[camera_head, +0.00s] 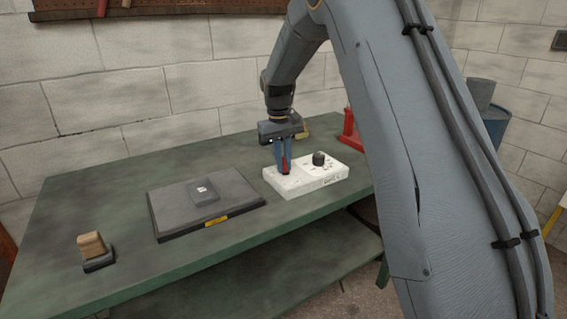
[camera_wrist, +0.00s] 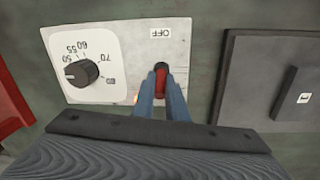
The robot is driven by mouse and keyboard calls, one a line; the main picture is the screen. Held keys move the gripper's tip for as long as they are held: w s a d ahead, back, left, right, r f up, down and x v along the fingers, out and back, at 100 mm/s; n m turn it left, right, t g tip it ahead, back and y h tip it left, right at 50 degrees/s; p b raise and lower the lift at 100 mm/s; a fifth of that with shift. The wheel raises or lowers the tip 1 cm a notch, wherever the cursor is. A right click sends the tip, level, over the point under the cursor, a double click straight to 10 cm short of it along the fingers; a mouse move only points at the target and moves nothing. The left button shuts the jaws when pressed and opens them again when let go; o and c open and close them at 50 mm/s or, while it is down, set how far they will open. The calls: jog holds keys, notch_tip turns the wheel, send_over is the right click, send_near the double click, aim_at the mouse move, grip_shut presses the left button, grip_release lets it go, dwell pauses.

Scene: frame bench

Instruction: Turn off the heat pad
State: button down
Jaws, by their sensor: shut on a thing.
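The white control box (camera_head: 300,183) stands on the green bench, right of the dark heat pad (camera_head: 170,222). It also shows in the wrist view (camera_wrist: 115,40), with a black knob (camera_wrist: 82,73) beside a temperature scale and an upside-down OFF label (camera_wrist: 170,32). A red switch lever (camera_wrist: 161,82) sits below that label in the picture. My gripper (camera_head: 285,170) points down at the box, its blue fingers (camera_wrist: 161,90) shut on the red lever. The fingers hide the lever's base. A small orange spot shows left of the fingers in the wrist view.
A dark block (camera_head: 204,193) with a white mark lies on the pad. A wooden-topped object (camera_head: 92,250) stands at the bench's left front. A red object (camera_head: 350,132) stands behind the box. The bench top left of the pad is mostly clear.

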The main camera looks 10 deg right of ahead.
aim_at(289, 177)
jog(key=shift+s+d+r+t+y+b, duration=0.1)
jog(key=shift+s+t+y+b, duration=0.1)
jog(key=shift+t, duration=0.4)
jog(key=shift+s+d+r+t+y+b, duration=0.1)
jog(key=shift+s+t+y+b, duration=0.1)
jog(key=shift+t, duration=0.4)
jog(key=t+b, duration=0.1)
jog(key=b, duration=0.1)
jog(key=t+b, duration=0.1)
jog(key=shift+s+d+f+t+y+b, duration=0.1)
jog(key=shift+s+t+y+b, duration=0.15)
jog(key=shift+t+y+b, duration=0.15)
jog(key=t+b, duration=0.1)
jog(key=b, duration=0.4)
jog(key=shift+s, duration=0.2)
jog(key=t+b, duration=0.1)
jog(key=b, duration=0.3)
jog(key=t+y+b, duration=0.1)
jog(key=b, duration=0.4)
jog(key=shift+s+d+f, duration=0.15)
jog(key=shift+s+f, duration=0.05)
jog(key=shift+s, duration=0.05)
jog(key=b, duration=0.4)
jog(key=t+b, duration=0.1)
jog(key=b, duration=0.3)
jog(key=shift+s+r, duration=0.15)
jog(key=shift+s, duration=0.15)
jog(key=c, duration=1.8)
grip_release()
jog(key=shift+m, duration=0.3)
